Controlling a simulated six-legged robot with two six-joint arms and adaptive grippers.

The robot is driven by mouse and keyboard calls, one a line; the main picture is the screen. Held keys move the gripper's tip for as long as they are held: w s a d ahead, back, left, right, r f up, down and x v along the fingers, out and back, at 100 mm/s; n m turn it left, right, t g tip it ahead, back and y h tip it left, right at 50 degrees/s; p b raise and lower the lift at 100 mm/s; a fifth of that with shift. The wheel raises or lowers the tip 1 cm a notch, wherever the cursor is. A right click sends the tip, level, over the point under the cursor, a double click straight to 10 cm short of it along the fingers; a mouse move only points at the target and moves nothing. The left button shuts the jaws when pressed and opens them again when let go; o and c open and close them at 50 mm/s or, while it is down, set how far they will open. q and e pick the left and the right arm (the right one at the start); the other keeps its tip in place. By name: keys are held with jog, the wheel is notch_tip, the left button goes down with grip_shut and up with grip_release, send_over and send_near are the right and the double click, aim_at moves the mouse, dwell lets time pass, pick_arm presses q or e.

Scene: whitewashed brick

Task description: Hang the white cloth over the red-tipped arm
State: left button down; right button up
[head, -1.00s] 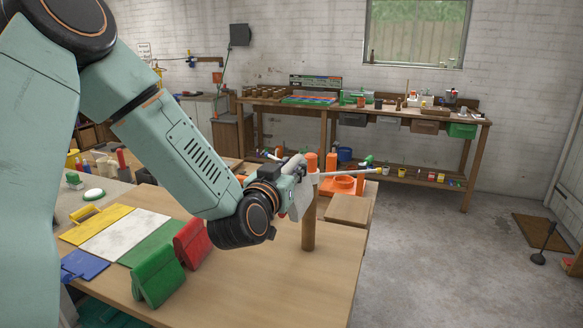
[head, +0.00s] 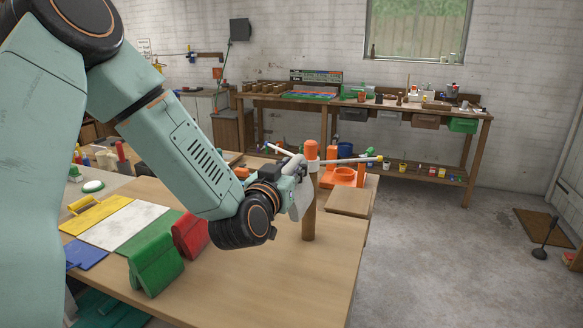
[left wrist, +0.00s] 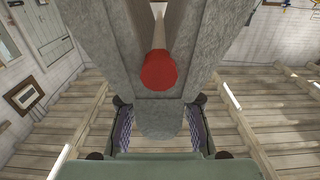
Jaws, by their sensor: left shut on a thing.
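The white cloth (head: 301,204) hangs from my left gripper (head: 297,170) beside the wooden post (head: 309,222). My left gripper is shut on the cloth, close to the head of the post. In the left wrist view the cloth (left wrist: 200,50) looks grey and fills the middle, with its lower end between my fingers (left wrist: 161,128). The red tip (left wrist: 158,70) shows in front of the cloth there. In the head view the red-tipped arm is hidden behind my gripper and the cloth. A yellow-tipped arm (head: 350,160) points right and a white-tipped arm (head: 279,150) points back left.
A green folded piece (head: 153,265) and a red one (head: 189,236) stand on the wooden table (head: 270,280). Yellow (head: 97,212), white (head: 122,226) and blue (head: 85,256) flat panels lie at left. Orange items (head: 343,175) stand behind the post. The table's front middle is clear.

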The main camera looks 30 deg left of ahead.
pick_arm(q)
jog(key=shift+a+f+b, duration=0.1)
jog(key=shift+f+b, duration=0.25)
jog(key=shift+f, duration=0.25)
jog(key=shift+r, duration=0.1)
jog(key=c, duration=1)
grip_release()
jog(key=shift+v, duration=3.75)
